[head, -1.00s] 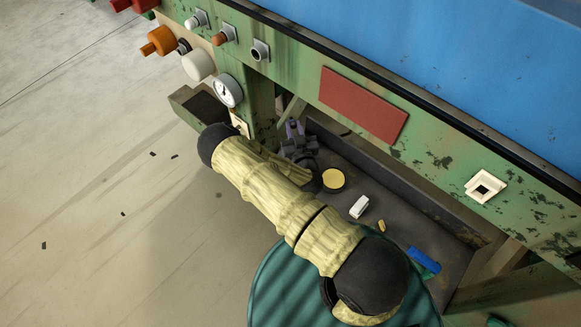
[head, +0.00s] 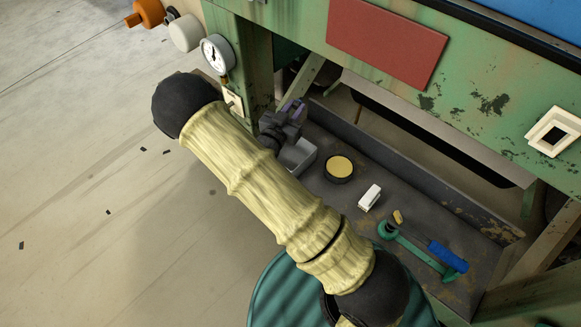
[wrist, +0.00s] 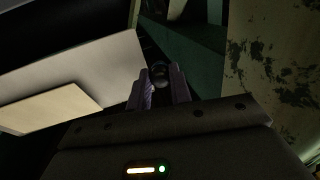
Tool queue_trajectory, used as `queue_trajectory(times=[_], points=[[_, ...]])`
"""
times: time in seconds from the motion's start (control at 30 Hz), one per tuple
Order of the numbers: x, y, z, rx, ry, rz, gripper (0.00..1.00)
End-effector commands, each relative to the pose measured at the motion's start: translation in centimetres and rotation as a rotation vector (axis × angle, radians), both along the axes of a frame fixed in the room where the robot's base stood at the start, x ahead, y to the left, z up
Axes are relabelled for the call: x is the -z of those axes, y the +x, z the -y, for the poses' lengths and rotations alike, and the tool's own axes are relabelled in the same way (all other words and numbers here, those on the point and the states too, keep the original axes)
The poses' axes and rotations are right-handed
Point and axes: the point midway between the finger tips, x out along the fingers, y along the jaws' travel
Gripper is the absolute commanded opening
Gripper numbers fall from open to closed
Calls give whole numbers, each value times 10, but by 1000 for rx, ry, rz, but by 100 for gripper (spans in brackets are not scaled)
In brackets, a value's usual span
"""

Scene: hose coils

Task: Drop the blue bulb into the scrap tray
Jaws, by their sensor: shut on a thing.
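My gripper (head: 295,108) is above the back left part of the low dark shelf, beside the green post. In the wrist view its purple-grey fingers (wrist: 162,88) are closed on a small, dark, rounded, glassy thing, which fits the bulb (wrist: 160,72). Its blue colour does not show in this light. In the head view the bulb cannot be made out. A small grey open tray (head: 306,163), probably the scrap tray, sits on the shelf just below my gripper and is partly hidden by my arm.
On the shelf (head: 350,220) are a round tin (head: 339,168), a white block (head: 369,198), a small yellowish piece (head: 398,216) and a green tool with a blue part (head: 447,256). The green bench frame with a red panel (head: 387,42) overhangs it. A gauge (head: 216,54) is at left.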

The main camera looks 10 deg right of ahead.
Motion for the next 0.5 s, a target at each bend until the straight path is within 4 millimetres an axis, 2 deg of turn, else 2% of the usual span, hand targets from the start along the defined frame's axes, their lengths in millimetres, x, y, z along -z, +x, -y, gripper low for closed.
queue_trajectory(times=[0.03,0.2,0.33,0.5], points=[[17,-3,-3,39,5,4,0],[36,-20,-10,165,3,2,0],[44,-29,-14,218,0,1,0],[42,-32,-15,237,-2,0,0]])
